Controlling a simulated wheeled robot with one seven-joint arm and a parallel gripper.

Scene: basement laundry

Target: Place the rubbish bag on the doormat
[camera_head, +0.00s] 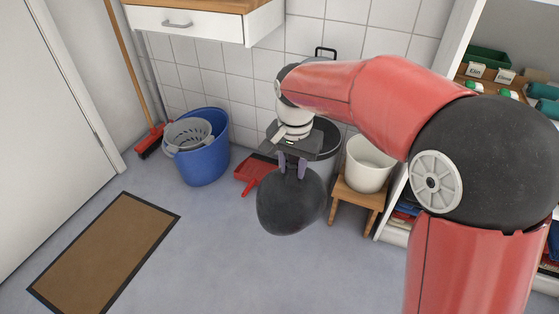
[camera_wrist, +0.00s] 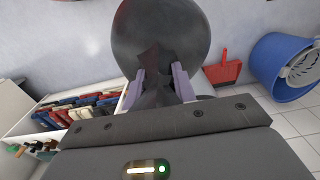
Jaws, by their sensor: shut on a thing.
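The rubbish bag (camera_head: 291,205) is a dark grey, rounded sack hanging below my gripper (camera_head: 292,168) in the head view. My gripper is shut on the bag's gathered neck. In the wrist view the two pale purple fingers (camera_wrist: 160,86) pinch the neck, and the bag (camera_wrist: 160,35) fills the top middle. The bag appears to hang above the floor. The doormat (camera_head: 106,252), brown with a dark border, lies flat and bare on the floor at the lower left of the head view, left of the bag and apart from it.
A blue bucket (camera_head: 206,164) with a grey wringer stands by the wall, beside a red broom (camera_head: 150,140) and red dustpan (camera_head: 254,171). A white bucket (camera_head: 368,165) sits on a wooden stool (camera_head: 357,200). Shelves stand at the right. Floor between bag and doormat is clear.

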